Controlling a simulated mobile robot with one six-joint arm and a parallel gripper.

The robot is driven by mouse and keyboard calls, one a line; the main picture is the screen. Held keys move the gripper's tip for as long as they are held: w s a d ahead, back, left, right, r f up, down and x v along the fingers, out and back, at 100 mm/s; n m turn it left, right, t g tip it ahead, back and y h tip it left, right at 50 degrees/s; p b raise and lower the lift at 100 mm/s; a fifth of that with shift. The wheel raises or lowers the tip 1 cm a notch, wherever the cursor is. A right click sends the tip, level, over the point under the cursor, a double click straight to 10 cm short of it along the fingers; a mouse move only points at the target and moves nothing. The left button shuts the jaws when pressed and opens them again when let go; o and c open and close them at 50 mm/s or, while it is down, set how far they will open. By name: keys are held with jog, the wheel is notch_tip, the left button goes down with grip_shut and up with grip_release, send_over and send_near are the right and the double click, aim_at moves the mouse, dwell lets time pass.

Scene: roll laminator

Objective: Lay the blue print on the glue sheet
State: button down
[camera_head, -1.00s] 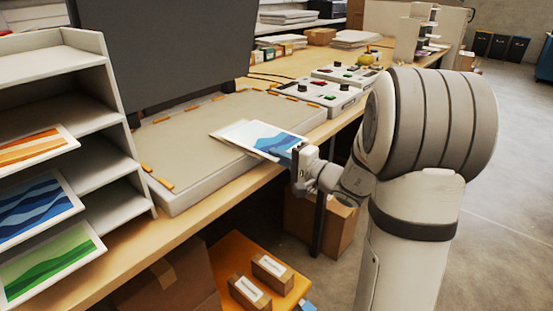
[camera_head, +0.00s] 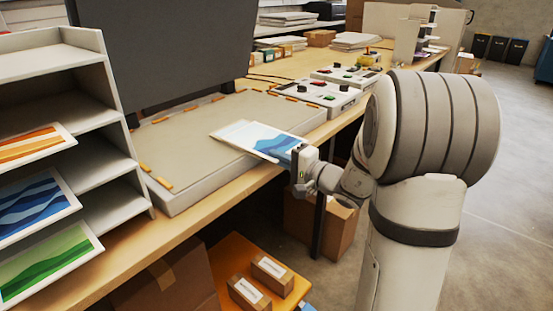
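A print with blue waves (camera_head: 272,139) lies over the right front part of the pale flat press bed (camera_head: 195,150). A white sheet (camera_head: 238,131), possibly the glue sheet, shows at its left; the overlap hides where one ends and the other begins. My gripper (camera_head: 299,158) is at the print's right edge, just off the front of the bed, and appears shut on that edge. The fingertips are small and partly hidden. I cannot tell whether the print touches the sheet below it.
A shelf rack (camera_head: 95,130) at left holds an orange print (camera_head: 30,146), another blue print (camera_head: 38,207) and a green print (camera_head: 48,262). A dark raised lid (camera_head: 165,50) stands behind the bed. Control boxes (camera_head: 325,95) sit beyond it. Boxes (camera_head: 258,280) stand below.

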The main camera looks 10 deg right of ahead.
jog(key=shift+f+b, duration=0.15)
jog(key=shift+b, duration=0.35)
jog(key=c, duration=1.6)
grip_release()
jog(key=v, duration=0.7)
jog(key=shift+s+d, duration=0.15)
jog(key=shift+s, duration=0.25)
